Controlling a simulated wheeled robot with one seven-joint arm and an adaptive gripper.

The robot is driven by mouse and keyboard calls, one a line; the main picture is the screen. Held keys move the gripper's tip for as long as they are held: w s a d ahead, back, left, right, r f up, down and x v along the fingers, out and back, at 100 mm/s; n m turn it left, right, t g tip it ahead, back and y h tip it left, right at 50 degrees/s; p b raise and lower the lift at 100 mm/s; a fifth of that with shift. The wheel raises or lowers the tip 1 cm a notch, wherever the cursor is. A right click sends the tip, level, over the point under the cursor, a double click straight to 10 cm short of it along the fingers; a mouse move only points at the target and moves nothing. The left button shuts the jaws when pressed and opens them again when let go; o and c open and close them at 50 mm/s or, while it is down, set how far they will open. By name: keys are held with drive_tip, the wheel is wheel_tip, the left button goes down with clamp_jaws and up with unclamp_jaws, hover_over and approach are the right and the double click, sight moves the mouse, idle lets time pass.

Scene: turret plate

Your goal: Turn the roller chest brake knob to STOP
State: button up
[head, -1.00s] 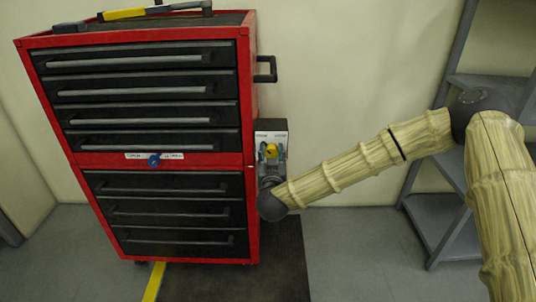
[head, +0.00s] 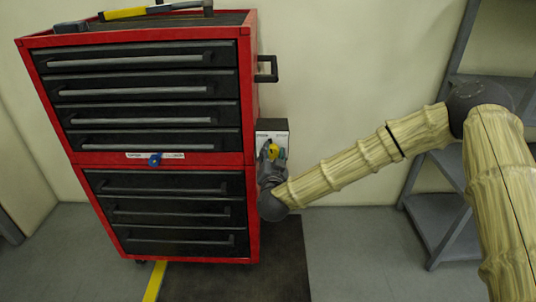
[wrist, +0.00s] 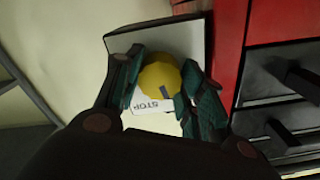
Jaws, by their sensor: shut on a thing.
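The round yellow brake knob (head: 273,153) sits on a small pale plate (head: 281,137) at the right side of the red roller chest (head: 251,200). In the wrist view the knob (wrist: 158,77) is between the two dark green fingers of my gripper (wrist: 161,84), which is shut on it. A dark mark shows on the knob's lower face. A white label reading STOP (wrist: 152,104) appears upside down just below the knob. In the head view my gripper (head: 270,160) partly covers the plate and knob.
A blue knob (head: 154,160) sits on the chest front between the drawers. A dark handle (head: 267,70) juts from the chest's upper right side. A dark floor mat (head: 280,260) lies beneath. Grey shelving (head: 437,205) stands at the right.

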drive_tip(key=m, duration=0.3)
drive_tip(key=m+b, duration=0.1)
drive_tip(key=m, duration=0.2)
drive_tip(key=shift+w+d+r+m, duration=0.1)
drive_tip(key=shift+d+r+m, duration=0.1)
drive_tip(key=shift+m, duration=0.1)
drive_tip(key=m+b, duration=0.1)
drive_tip(key=m, duration=0.3)
drive_tip(key=shift+r+m+b, duration=0.1)
drive_tip(key=shift+m+b, duration=0.3)
drive_tip(key=shift+m, duration=0.6)
drive_tip(key=o, duration=1)
drive_tip(key=shift+a, duration=0.15)
